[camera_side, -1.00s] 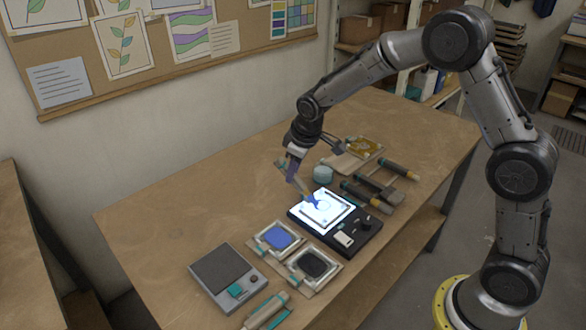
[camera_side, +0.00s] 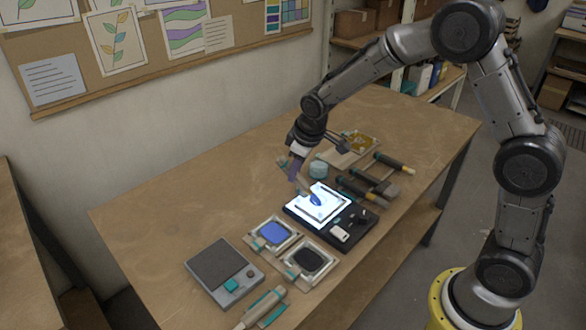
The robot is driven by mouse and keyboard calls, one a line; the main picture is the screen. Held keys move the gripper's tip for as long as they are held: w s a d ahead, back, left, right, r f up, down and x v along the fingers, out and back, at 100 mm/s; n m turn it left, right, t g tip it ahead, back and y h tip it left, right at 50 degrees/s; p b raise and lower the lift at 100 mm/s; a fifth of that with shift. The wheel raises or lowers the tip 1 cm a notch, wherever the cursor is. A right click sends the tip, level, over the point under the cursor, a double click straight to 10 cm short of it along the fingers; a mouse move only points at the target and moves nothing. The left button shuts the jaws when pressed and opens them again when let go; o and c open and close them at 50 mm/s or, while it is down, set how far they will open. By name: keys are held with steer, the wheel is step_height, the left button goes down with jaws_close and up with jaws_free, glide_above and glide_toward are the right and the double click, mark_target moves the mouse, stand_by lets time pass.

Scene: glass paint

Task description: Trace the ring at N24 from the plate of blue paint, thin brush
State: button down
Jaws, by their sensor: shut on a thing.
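My gripper (camera_side: 298,158) is shut on a thin brush (camera_side: 302,184), held tilted with its tip down over the lit glass panel (camera_side: 333,193). A blue patch (camera_side: 316,199) shows at the brush's lower end, on or just above the panel. I cannot tell whether it is wet bristles or paint on the glass. The ring at N24 is not clear at this size. The plate of blue paint (camera_side: 274,232) lies in front of the panel, to its lower left, apart from the brush.
A plate of dark paint (camera_side: 306,259) lies beside the blue one. A grey scale-like device (camera_side: 222,272) and a teal-handled tool (camera_side: 262,306) are at the front. The table's left side is clear.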

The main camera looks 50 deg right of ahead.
steer(key=shift+s+d, duration=0.1)
steer(key=shift+s+d+f, duration=0.1)
steer(key=shift+s+d, duration=0.15)
steer(key=shift+d, duration=0.15)
steer(key=shift+s+d, duration=0.1)
steer(key=shift+d, duration=0.25)
steer(key=shift+d, duration=0.2)
steer(key=shift+d, duration=0.3)
steer(key=shift+w+d, duration=0.2)
